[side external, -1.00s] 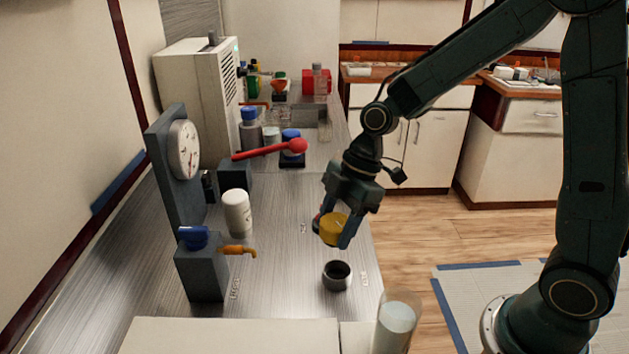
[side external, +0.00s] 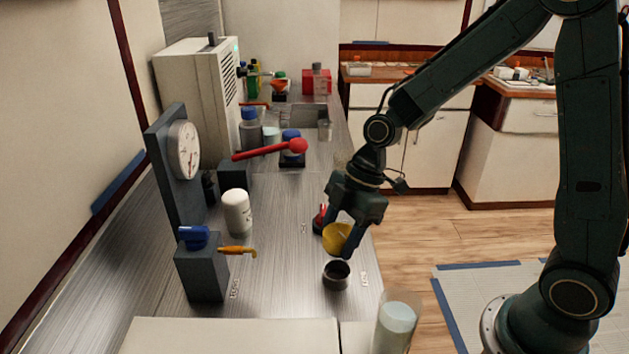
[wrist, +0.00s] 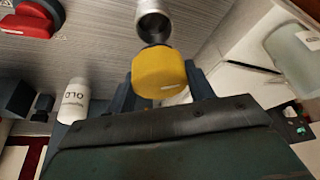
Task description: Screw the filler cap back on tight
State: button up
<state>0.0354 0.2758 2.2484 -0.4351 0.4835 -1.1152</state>
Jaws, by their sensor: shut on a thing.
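The yellow filler cap (side external: 337,239) is held between the fingers of my gripper (side external: 340,236). It is tilted and sits a little above the dark-mouthed filler neck (side external: 336,274), which stands open on the steel bench. In the wrist view the yellow cap (wrist: 158,72) is between the two fingers of my gripper (wrist: 160,82), and the grey neck (wrist: 153,22) shows just beyond it. The cap and the neck look apart in the side view.
A white bottle (side external: 237,212) and a grey block with a blue knob and orange lever (side external: 200,272) stand to the left. A clear jar (side external: 397,322) stands at the front right. A red-handled lever (side external: 270,149) is farther back.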

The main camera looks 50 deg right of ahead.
aim_at(338, 251)
jog(key=shift+f, duration=2.25)
jog(key=shift+f, duration=1)
jog(key=o, duration=1.1)
jog(key=shift+c, duration=0.2)
jog(key=shift+r, duration=0.1)
jog(key=v, duration=1.3)
jog(key=shift+r, duration=0.3)
jog(key=shift+d, duration=0.1)
jog(key=shift+c, duration=0.2)
